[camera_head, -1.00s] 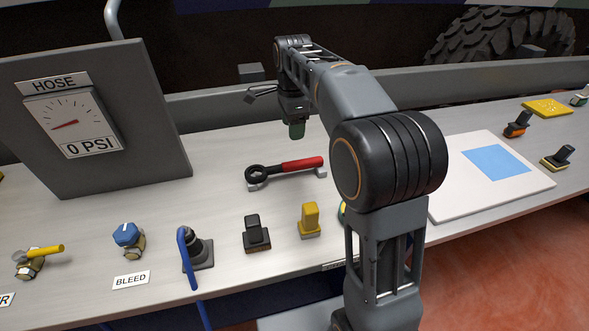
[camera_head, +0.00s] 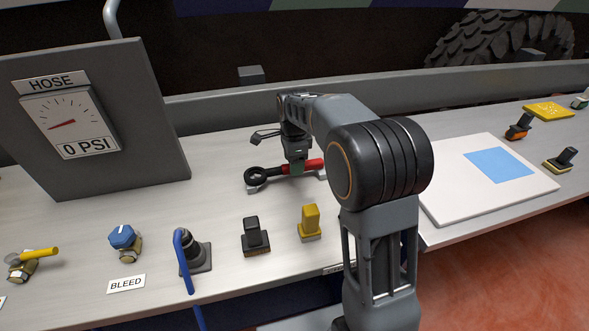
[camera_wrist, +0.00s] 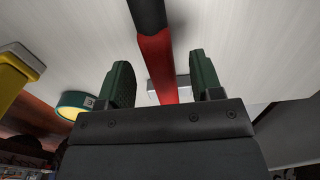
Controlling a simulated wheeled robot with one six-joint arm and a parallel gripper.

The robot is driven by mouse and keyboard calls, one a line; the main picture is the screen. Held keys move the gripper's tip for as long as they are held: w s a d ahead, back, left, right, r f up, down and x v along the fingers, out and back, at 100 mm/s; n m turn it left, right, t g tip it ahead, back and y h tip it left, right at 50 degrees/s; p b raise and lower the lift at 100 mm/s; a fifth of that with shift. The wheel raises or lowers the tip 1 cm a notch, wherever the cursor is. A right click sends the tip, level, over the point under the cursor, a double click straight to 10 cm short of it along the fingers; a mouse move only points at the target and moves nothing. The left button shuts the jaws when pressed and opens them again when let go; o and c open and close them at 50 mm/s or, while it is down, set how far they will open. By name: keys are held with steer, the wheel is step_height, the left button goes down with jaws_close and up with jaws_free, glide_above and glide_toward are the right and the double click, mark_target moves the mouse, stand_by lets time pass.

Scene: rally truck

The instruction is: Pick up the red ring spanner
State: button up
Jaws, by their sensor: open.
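The ring spanner (camera_head: 256,174) has a black ring end and a red handle (camera_head: 314,164). It lies on small grey rests on the pale bench, ring end to the left. In the head view my gripper (camera_head: 297,168) is low over the spanner, covering part of it. In the wrist view my gripper (camera_wrist: 162,85) is open, with one green finger on each side of the red handle (camera_wrist: 157,60).
A black knob (camera_head: 255,238) and a yellow knob (camera_head: 310,222) stand on the bench in front. The gauge panel (camera_head: 100,120) stands at the left. A white board (camera_head: 450,205) with a blue square lies at the right. The bench left of the spanner is clear.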

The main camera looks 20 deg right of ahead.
steer(key=shift+f, duration=0.65)
jaws_close()
steer(key=shift+r, duration=0.1)
